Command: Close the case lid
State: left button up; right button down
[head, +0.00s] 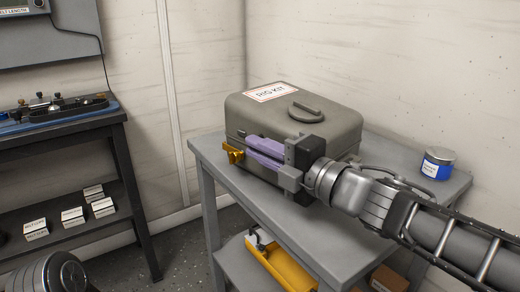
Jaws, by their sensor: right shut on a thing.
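The olive-grey case (340,149) stands on a grey table. Its lid (335,110), with a "RIG KIT" label and a handle on top, lies down over the body, with a thin seam line between them. A brass-coloured fitting (233,153) sticks out at the case's left front corner. My right gripper (250,153), with purple fingers, comes in from the right across the case's front and is shut on the brass fitting. The gripper hides much of the case's front. My left gripper is out of view; only part of my left arm shows at bottom left.
A blue and white tin (437,163) stands at the table's right end. The grey table (212,158) has a lower shelf with a yellow bin (276,265). A dark bench (60,130) with small boxes below stands at left. Walls close in behind the case.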

jog(key=shift+f, duration=0.25)
jog(key=c, duration=1.5)
grip_release()
jog(key=shift+w, duration=0.1)
jog(key=shift+d, duration=0.1)
jog(key=shift+s+d+r+p, duration=0.2)
jog(key=shift+s+d+p, duration=0.15)
jog(key=shift+s+d, duration=0.1)
jog(key=p+v, duration=0.1)
jog(key=v, duration=0.2)
jog(key=p+v, duration=0.1)
jog(key=v, duration=0.2)
jog(key=shift+s+d+f, duration=0.1)
jog(key=shift+s+f, duration=0.1)
jog(key=shift+s, duration=0.05)
